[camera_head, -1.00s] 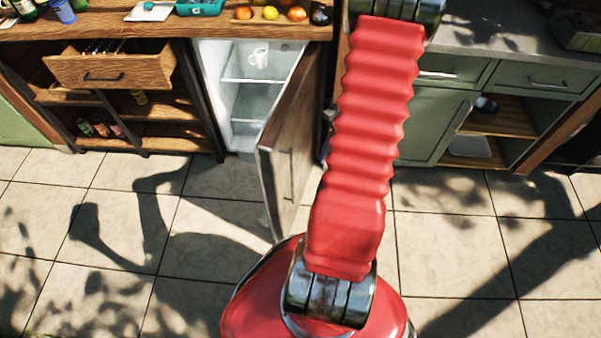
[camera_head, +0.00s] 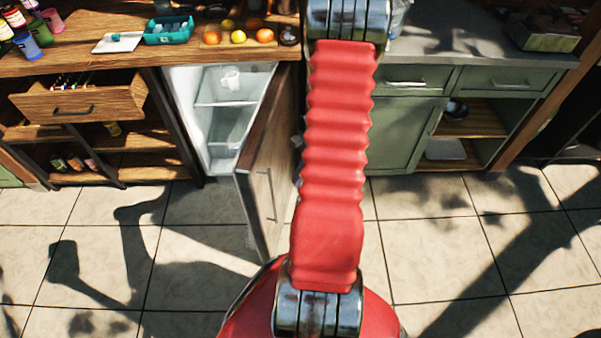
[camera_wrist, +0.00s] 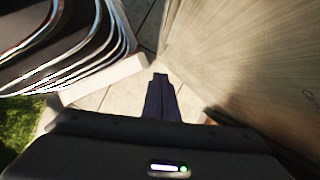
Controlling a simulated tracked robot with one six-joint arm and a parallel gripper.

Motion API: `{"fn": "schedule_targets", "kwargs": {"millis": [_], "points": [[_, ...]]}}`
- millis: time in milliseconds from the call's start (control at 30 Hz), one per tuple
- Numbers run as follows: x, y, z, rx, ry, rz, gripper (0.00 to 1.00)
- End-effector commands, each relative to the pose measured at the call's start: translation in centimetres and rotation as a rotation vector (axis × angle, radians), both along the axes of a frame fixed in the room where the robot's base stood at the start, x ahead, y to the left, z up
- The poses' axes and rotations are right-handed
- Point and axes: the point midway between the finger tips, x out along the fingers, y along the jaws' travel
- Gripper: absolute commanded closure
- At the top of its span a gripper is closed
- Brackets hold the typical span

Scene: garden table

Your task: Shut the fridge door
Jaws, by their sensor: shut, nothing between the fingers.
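The fridge (camera_head: 183,105) stands under the wooden counter in the head view, with its white shelved inside showing. Its wood-fronted door (camera_head: 258,185) stands open, hinged on the right and swung out into the room. A bar handle is on the door's outer face. My red arm reaches forward just right of the door; my gripper is mostly hidden behind it there. In the wrist view my gripper (camera_wrist: 161,80) is shut and empty. A pale wooden panel (camera_wrist: 240,55), seemingly the door, fills the right side beside the fingertips. I cannot tell whether they touch it.
An open wooden drawer (camera_head: 75,105) juts out left of the fridge. Green cabinets (camera_head: 400,135) stand to the right. The tiled floor (camera_head: 190,230) in front is clear. Dark ribbed curved edges (camera_wrist: 75,50) lie left in the wrist view.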

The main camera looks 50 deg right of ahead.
Motion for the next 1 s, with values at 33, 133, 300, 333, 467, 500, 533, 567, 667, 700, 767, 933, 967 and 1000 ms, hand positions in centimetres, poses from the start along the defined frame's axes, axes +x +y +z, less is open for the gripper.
{"fn": "schedule_targets", "kwargs": {"millis": [33,133,300,333,467,500,533,567,667,700,767,933,967,1000], "points": [[0.1,0.4,-0.8,0.005,0.002,0.001,1.0],[0.4,0.8,-2.1,0.005,0.002,0.001,1.0],[0.9,1.6,-4.3,0.003,0.001,0.002,1.0],[1.0,1.7,-4.7,0.003,0.002,0.002,1.0],[1.8,3.0,-5.1,0.0,0.001,0.004,1.0],[2.1,3.5,-5.1,0.001,0.001,0.004,1.0],[2.3,3.8,-5.1,0.001,0.001,0.004,1.0],[2.4,4.1,-5.1,0.001,0.001,0.004,1.0],[2.9,4.8,-5.1,0.0,0.001,0.004,1.0],[3.0,5.0,-5.1,0.001,0.002,0.003,1.0],[3.1,5.2,-5.1,0.001,0.001,0.003,1.0],[3.2,5.2,-5.1,0.001,0.001,0.002,1.0],[3.2,5.2,-5.1,0.001,0.001,0.002,1.0],[3.2,5.2,-5.1,0.001,0.001,0.002,1.0]]}}
